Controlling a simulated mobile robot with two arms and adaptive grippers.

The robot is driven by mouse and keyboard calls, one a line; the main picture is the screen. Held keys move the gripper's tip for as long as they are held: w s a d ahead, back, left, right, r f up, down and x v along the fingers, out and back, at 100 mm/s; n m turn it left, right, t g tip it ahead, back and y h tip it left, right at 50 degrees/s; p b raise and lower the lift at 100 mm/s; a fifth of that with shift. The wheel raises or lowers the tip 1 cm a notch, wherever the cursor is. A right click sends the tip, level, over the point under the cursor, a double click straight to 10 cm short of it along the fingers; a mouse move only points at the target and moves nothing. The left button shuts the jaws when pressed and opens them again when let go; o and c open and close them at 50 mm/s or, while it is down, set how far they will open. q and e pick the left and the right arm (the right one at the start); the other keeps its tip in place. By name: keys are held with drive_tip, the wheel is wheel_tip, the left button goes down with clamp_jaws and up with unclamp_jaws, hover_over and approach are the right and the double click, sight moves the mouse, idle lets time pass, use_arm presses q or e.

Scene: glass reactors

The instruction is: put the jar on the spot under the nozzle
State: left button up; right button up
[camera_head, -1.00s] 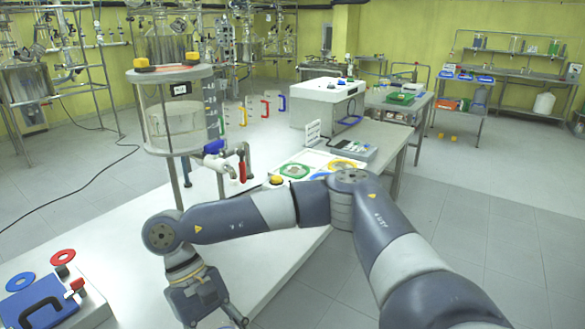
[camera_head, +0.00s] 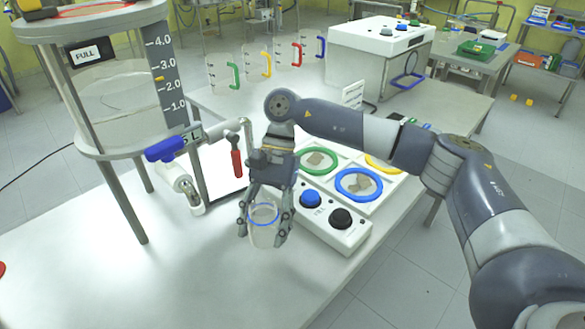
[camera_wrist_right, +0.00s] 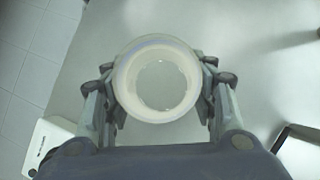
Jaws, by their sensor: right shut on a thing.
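A clear jar with a blue ring near its rim (camera_head: 263,230) is held upright between the fingers of my right gripper (camera_head: 264,212). In the right wrist view, the jar's round opening (camera_wrist_right: 158,82) sits between both fingers of the gripper (camera_wrist_right: 160,100). I cannot tell whether the jar touches the white table. The white nozzle (camera_head: 190,192) hangs from the tank's valve pipe, left of the jar and apart from it. A spot under the nozzle cannot be made out. My left gripper is not in view.
The glass tank (camera_head: 115,95) with its metal legs stands left of the jar. A red-handled valve (camera_head: 236,160) is close behind my gripper. A control box with a blue and a black button (camera_head: 335,225) stands right.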

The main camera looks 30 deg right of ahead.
drive_tip(key=w+r+m+t+y+b, duration=0.1)
drive_tip(key=w+r+m+t, duration=0.25)
drive_tip(key=w+m, duration=0.35)
drive_tip(key=w+r+m+t+b, duration=0.1)
drive_tip(key=w+r+m+t, duration=0.1)
drive_tip(key=w+m+t, duration=0.35)
drive_tip(key=shift+m+g, duration=0.8)
drive_tip(key=shift+m, duration=0.05)
drive_tip(key=f, duration=0.1)
drive_tip(key=w+f, duration=0.1)
drive_tip(key=f, duration=0.1)
drive_tip(key=f+p, duration=0.1)
drive_tip(key=f, duration=0.1)
drive_tip(key=shift+w+d+f, duration=0.1)
drive_tip(key=shift+w+d, duration=0.1)
drive_tip(key=shift+w, duration=0.2)
wheel_tip(320, 180, down, 4)
drive_tip(key=shift+r, duration=0.25)
drive_tip(key=shift+f, duration=0.4)
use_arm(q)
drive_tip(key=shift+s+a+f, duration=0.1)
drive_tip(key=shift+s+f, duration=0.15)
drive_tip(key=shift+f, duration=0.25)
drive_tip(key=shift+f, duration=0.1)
